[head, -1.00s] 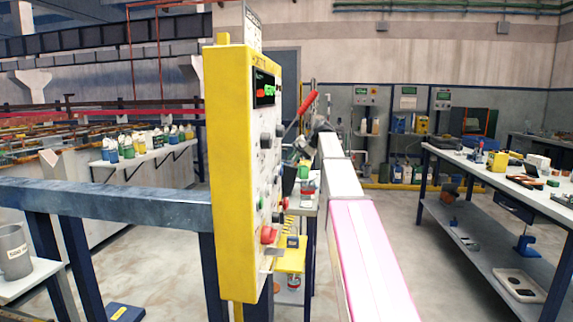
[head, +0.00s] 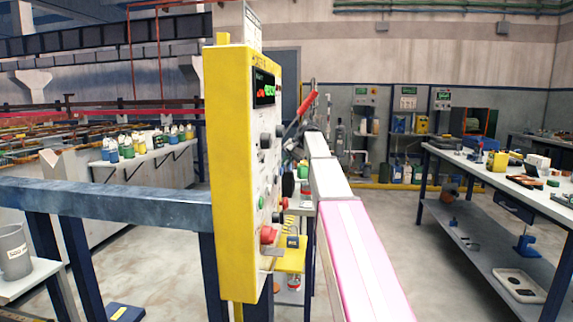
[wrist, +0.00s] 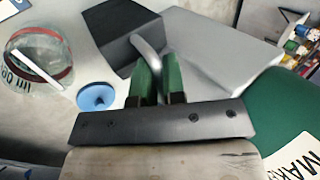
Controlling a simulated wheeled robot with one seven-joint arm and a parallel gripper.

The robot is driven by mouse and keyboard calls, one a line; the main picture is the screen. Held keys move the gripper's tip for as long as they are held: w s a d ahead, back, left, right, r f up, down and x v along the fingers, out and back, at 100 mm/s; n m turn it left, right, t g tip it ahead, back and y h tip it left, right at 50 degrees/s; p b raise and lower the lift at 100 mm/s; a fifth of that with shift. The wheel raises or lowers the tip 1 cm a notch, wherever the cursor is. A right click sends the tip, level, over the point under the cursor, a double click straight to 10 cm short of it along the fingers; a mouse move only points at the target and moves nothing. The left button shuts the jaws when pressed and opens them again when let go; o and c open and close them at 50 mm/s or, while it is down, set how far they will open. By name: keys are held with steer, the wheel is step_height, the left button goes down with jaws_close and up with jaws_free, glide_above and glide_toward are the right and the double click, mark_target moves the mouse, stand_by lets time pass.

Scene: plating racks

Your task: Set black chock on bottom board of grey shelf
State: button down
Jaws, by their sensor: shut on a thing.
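In the wrist view, the black chock (wrist: 122,36) is a dark block just beyond my fingertips. My gripper (wrist: 156,66) has two green fingers close together, closed at a curved grey piece that seems to be the chock's handle. The chock hangs over or near a pale surface; whether it touches anything cannot be told. In the head view, the yellow control panel (head: 230,170) partly hides the gripper, and the chock cannot be made out. I cannot tell for sure which thing is the grey shelf.
In the wrist view, a clear jar (wrist: 38,58), a blue disc (wrist: 96,97) and a green labelled container (wrist: 285,105) are close to the gripper. In the head view, a workbench (head: 500,170) stands right, with open floor before it. A blue-grey rail (head: 100,199) runs left.

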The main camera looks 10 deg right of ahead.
steer(key=c, duration=1.2)
jaws_free()
